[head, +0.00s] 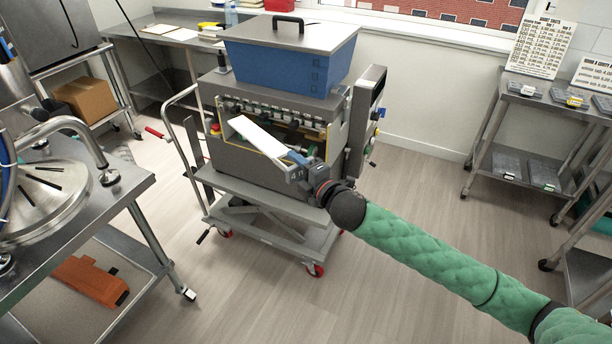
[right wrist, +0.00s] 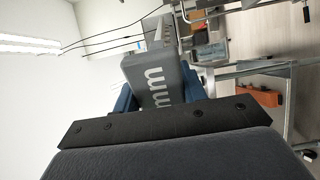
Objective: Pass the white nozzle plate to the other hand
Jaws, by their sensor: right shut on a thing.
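The white nozzle plate (head: 258,136) is a long flat piece seen in the middle of the head view, in front of the depositor's open front. My right gripper (head: 298,163) is shut on its near right end, and the plate slants up and left from the jaws. In the right wrist view a grey end with white "mm" lettering (right wrist: 160,88) stands between the blue fingers; most of the plate is hidden there. My left gripper is in neither view.
The depositor (head: 262,162) with its blue hopper (head: 285,62) stands on a wheeled lift cart (head: 262,205). A steel table (head: 120,187) is at the left, and a steel rack (head: 520,90) with dark plates is at the right. The floor between is clear.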

